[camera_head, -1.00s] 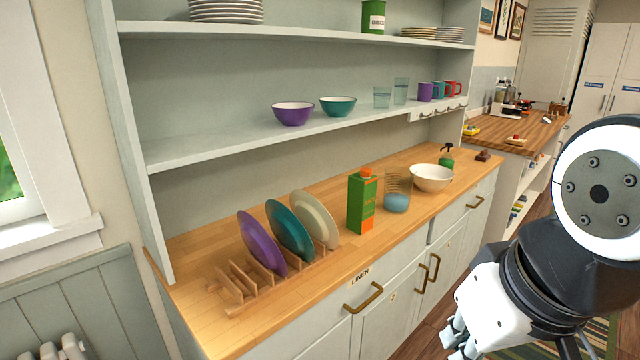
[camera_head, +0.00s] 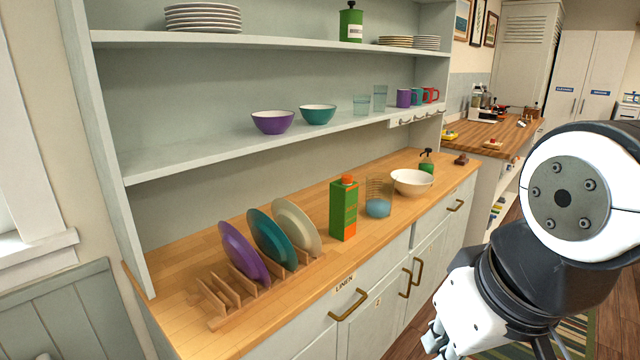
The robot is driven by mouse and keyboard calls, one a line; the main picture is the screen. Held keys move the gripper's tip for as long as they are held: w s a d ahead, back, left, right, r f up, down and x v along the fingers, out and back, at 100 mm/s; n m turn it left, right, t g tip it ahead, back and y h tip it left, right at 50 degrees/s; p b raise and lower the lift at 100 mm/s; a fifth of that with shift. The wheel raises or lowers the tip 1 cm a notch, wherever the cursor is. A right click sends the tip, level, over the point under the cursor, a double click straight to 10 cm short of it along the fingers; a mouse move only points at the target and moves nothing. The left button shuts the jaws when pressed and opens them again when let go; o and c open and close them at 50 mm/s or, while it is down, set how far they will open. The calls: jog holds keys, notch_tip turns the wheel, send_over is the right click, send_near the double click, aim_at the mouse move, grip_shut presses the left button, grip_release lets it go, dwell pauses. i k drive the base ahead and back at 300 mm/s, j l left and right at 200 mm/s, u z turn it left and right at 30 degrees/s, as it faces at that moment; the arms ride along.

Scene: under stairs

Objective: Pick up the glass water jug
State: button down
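The glass water jug (camera_head: 378,197) stands upright on the wooden counter (camera_head: 290,283). It is clear, with bluish water in its lower part. It stands between a green carton on its left and a cream bowl on its right. My gripper (camera_head: 436,350) shows only in part at the bottom edge, below and in front of the counter, well apart from the jug. Its fingertips are cut off or too unclear to tell whether they are open or shut.
The green carton (camera_head: 343,210) and the cream bowl (camera_head: 411,183) stand close to the jug. A rack (camera_head: 222,312) holds three plates at the left. A shelf (camera_head: 190,160) with bowls, glasses and mugs hangs over the counter.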

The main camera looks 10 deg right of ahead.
aim_at(380, 186)
jog(key=i+u, duration=0.15)
jog(key=i+l+z, duration=0.2)
jog(key=i, duration=0.35)
jog(key=i+l+u, duration=0.1)
jog(key=l+u, duration=0.2)
jog(key=u, duration=0.2)
jog(key=l+u, duration=0.7)
jog(key=u, duration=0.25)
jog(key=i+l, duration=0.35)
